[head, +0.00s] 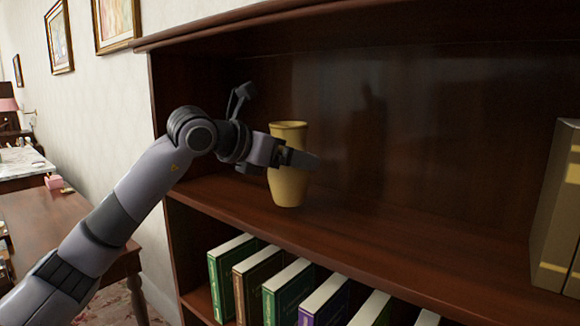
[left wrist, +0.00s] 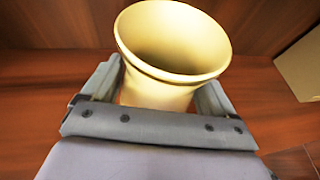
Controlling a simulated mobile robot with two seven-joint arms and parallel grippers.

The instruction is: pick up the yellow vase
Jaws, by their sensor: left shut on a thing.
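The yellow vase (head: 289,186) stands upright on the upper shelf (head: 370,232) of the dark wooden bookcase in the head view. My left gripper (head: 293,158) reaches in from the left and is shut on the vase, with a finger across its front. In the left wrist view the vase (left wrist: 168,45) sits between the two fingers of my left gripper (left wrist: 160,95), its open rim toward the camera. The vase's base looks to be on or very close to the shelf. My right gripper is not in view.
Several books (head: 285,285) stand on the shelf below. The shelf between is clear. A wooden table (head: 65,225) stands at left.

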